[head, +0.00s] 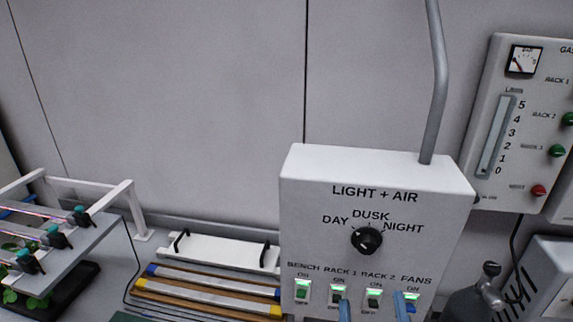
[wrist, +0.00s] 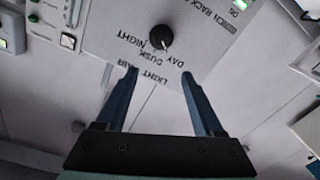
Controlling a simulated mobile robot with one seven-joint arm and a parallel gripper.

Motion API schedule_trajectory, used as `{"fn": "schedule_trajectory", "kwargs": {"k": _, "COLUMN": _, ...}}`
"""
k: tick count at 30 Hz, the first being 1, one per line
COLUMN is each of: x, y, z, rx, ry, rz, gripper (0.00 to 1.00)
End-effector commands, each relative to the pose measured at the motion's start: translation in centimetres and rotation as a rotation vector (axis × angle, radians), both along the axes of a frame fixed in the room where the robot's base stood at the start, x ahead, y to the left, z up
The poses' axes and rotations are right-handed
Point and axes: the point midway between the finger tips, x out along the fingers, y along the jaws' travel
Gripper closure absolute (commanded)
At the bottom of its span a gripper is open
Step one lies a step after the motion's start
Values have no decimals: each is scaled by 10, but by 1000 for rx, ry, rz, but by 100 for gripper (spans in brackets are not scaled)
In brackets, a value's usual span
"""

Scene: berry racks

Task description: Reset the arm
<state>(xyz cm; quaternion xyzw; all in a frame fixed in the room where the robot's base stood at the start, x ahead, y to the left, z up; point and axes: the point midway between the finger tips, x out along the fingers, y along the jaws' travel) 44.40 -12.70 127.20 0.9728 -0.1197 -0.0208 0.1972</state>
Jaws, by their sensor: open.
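My gripper (wrist: 159,72) is open and empty in the wrist view, its two blue fingers apart in front of the light and air panel. Between and beyond the fingertips is the black knob (wrist: 161,37) of that panel; I see no contact. In the head view the tips of my gripper (head: 372,308) show at the bottom edge, in front of the lower switches of the light and air box (head: 300,200). The knob (head: 366,240) shows there too, below the word DUSK. The rest of my arm is out of the head view.
Lit green rocker switches (head: 302,290) line the lower box. A grey pipe (head: 437,90) rises from its top. A gas panel (head: 515,130) hangs at right, above a dark cylinder with a valve (head: 490,285). A plant rack (head: 95,235) and a white tray (head: 225,252) stand left.

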Motion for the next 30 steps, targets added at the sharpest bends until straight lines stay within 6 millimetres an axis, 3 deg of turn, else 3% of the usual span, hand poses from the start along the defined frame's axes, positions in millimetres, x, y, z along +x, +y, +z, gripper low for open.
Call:
{"fn": "schedule_trajectory", "kwargs": {"k": 5, "x": 29, "y": 25, "z": 82, "rx": 42, "ry": -203, "rz": 67, "gripper": 31}}
{"fn": "schedule_trajectory", "kwargs": {"k": 9, "x": 40, "y": 55, "z": 162, "rx": 99, "ry": -392, "rz": 147, "gripper": 31}}
{"fn": "schedule_trajectory", "kwargs": {"k": 15, "x": 28, "y": 96, "z": 271, "rx": 190, "ry": -644, "rz": 273, "gripper": 31}}
{"fn": "schedule_trajectory", "kwargs": {"k": 18, "x": 15, "y": 112, "z": 310, "rx": 229, "ry": -737, "rz": 327, "gripper": 31}}
{"fn": "schedule_trajectory", "kwargs": {"k": 21, "x": 3, "y": 122, "z": 336, "rx": 256, "ry": -799, "rz": 366, "gripper": 31}}
{"fn": "schedule_trajectory", "kwargs": {"k": 24, "x": -3, "y": 126, "z": 349, "rx": 272, "ry": -832, "rz": 385, "gripper": 31}}
{"fn": "schedule_trajectory", "kwargs": {"k": 30, "x": -5, "y": 128, "z": 352, "rx": 275, "ry": -839, "rz": 389, "gripper": 31}}
